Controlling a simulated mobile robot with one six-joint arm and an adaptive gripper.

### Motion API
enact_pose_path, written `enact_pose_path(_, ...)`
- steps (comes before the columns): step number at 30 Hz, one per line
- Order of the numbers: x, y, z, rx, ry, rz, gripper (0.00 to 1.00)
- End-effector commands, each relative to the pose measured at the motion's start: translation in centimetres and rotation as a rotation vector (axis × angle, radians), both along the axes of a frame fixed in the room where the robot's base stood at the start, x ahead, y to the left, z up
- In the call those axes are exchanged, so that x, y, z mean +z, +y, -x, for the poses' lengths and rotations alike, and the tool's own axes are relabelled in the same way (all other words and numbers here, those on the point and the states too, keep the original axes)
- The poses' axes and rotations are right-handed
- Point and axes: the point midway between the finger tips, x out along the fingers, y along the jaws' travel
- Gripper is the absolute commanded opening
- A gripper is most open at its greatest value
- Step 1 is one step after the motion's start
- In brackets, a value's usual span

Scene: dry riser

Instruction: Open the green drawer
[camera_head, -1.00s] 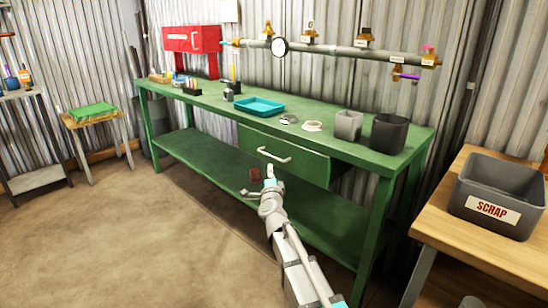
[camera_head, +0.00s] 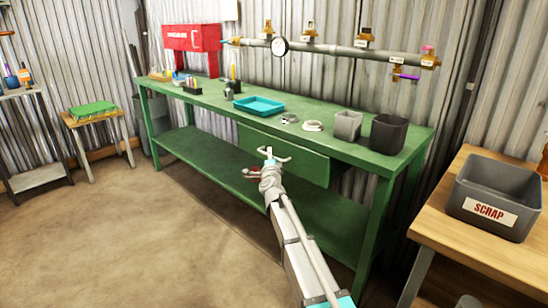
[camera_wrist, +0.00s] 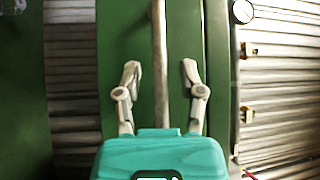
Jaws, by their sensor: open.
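The green drawer (camera_head: 312,164) sits under the top of the green workbench and looks closed, its front close to the bench edge. Its pale bar handle (camera_head: 285,158) is partly covered by my gripper (camera_head: 268,160) in the head view. In the wrist view the handle (camera_wrist: 159,50) runs upright down the middle, in front of the green drawer front (camera_wrist: 125,45). My gripper (camera_wrist: 160,74) is open, with one finger on each side of the handle. Gaps show between the fingers and the bar. I cannot tell how far the fingertips reach past it.
A teal tray (camera_head: 259,105), a grey bin (camera_head: 347,125) and a black bin (camera_head: 388,134) stand on the workbench (camera_head: 215,97). A lower shelf (camera_head: 215,163) runs beneath. A scrap bin (camera_head: 497,197) stands on a wooden table at right. The floor at left is clear.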

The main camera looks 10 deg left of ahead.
Motion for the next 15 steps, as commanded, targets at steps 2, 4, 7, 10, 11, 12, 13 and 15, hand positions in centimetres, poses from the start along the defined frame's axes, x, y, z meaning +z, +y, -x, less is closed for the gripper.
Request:
enact_pose_path(2,0.0,0.0,0.01,0.0,0.0,0.0,0.51)
enact_pose_path(4,0.0,0.0,0.02,0.0,0.0,0.0,0.51)
enact_pose_path(7,0.0,0.0,0.03,0.0,0.0,0.0,0.44)
enact_pose_path(10,-0.01,0.01,0.03,0.0,0.0,0.0,0.25)
enact_pose_path(11,-0.01,0.01,0.03,0.0,0.0,0.0,0.2)
enact_pose_path(12,0.0,0.0,0.03,0.0,0.0,0.0,0.12)
enact_pose_path(13,0.0,0.0,0.03,0.0,0.0,0.0,0.07)
enact_pose_path(15,-0.01,0.01,0.03,0.0,0.0,0.0,0.0)
